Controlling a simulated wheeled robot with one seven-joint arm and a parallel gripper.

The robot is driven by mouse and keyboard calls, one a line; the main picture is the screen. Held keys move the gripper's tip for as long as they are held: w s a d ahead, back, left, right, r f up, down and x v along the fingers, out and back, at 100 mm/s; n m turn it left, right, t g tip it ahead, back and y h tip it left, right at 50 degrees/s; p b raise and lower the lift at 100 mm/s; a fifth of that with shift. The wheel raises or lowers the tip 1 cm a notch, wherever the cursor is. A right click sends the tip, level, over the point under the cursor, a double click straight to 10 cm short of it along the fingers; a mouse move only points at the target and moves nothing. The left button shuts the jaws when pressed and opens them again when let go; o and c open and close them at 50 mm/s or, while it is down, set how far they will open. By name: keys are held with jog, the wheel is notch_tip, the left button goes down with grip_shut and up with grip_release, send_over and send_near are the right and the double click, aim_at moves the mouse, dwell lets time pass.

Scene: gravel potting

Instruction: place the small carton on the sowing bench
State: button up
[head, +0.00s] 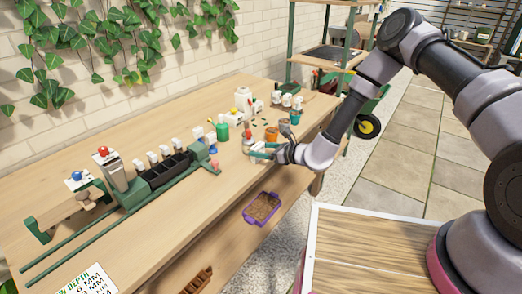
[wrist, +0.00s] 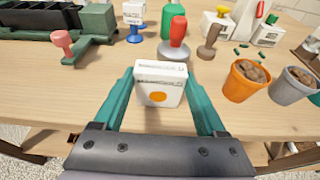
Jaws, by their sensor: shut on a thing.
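The small carton (wrist: 160,88) is white with an orange dot and stands upright between the two teal fingers of my gripper (wrist: 160,92) in the wrist view. My gripper is shut on it. In the head view my gripper (head: 262,151) is over the front part of the wooden sowing bench (head: 165,225), and the carton is too small there to make out clearly. I cannot tell whether its base touches the bench top.
A red-handled stamp (wrist: 179,38) stands just behind the carton. An orange pot (wrist: 245,82) and a grey pot (wrist: 292,86) are to the right. A green rail rig with a black tray (head: 165,170) occupies the left. A purple tray (head: 262,209) sits lower down.

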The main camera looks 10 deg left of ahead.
jog(key=shift+f, duration=0.15)
jog(key=o, duration=1.3)
